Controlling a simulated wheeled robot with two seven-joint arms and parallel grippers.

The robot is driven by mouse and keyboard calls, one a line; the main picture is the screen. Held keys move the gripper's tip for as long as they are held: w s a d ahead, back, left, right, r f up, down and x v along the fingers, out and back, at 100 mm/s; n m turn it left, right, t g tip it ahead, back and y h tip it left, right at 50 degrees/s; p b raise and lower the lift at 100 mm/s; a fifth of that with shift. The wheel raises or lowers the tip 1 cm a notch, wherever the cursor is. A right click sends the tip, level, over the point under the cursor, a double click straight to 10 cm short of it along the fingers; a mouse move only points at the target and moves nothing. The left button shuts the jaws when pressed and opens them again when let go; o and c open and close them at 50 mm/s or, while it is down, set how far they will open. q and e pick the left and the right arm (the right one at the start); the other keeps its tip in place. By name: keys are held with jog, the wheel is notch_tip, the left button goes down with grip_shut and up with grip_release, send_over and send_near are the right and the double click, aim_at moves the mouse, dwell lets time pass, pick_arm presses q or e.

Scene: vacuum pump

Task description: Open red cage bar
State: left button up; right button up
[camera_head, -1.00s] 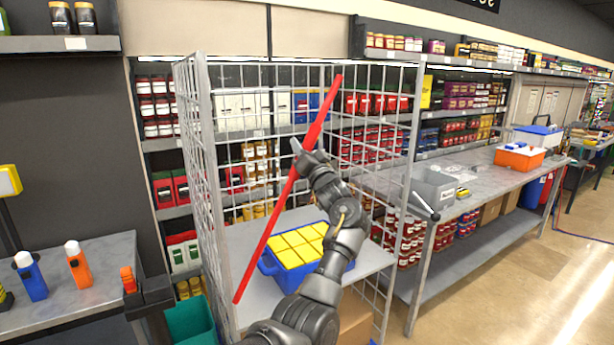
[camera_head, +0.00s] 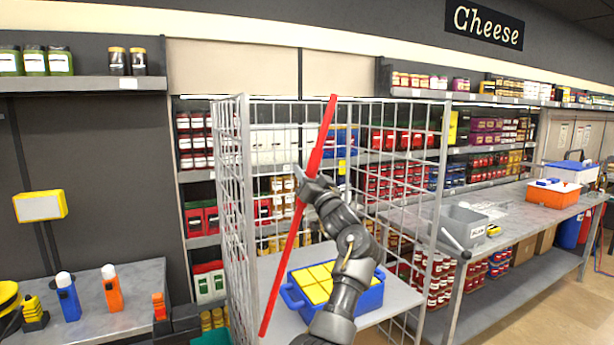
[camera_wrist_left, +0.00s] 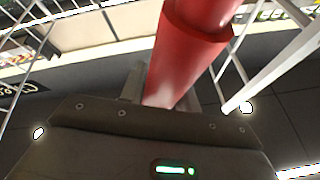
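The long red bar (camera_head: 284,262) slants steeply across the open front of the grey wire cage (camera_head: 243,200). Its lower end is by the cage's left front post and its upper end leans to the right, near the cage top. My left gripper (camera_head: 306,192) is shut on the bar around its middle. In the left wrist view the red bar (camera_wrist_left: 172,80) runs between the fingers. The fingertips are partly hidden by the bar and the gripper body. My right gripper is not in view.
Inside the cage, a blue crate (camera_head: 370,298) with yellow blocks stands on a grey shelf (camera_head: 403,297). A workbench (camera_head: 527,216) with a grey bin (camera_head: 462,222) stands to the right. A small table (camera_head: 130,290) with bottles stands at the left.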

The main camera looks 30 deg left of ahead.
pick_arm(q)
jog(key=o, duration=0.3)
jog(key=shift+o, duration=0.2)
jog(key=shift+s+d+f, duration=0.1)
jog(key=shift+d+f, duration=0.2)
jog(key=b+v, duration=0.4)
jog(key=v, duration=0.6)
jog(key=shift+b, duration=0.3)
jog(key=shift+s, duration=0.1)
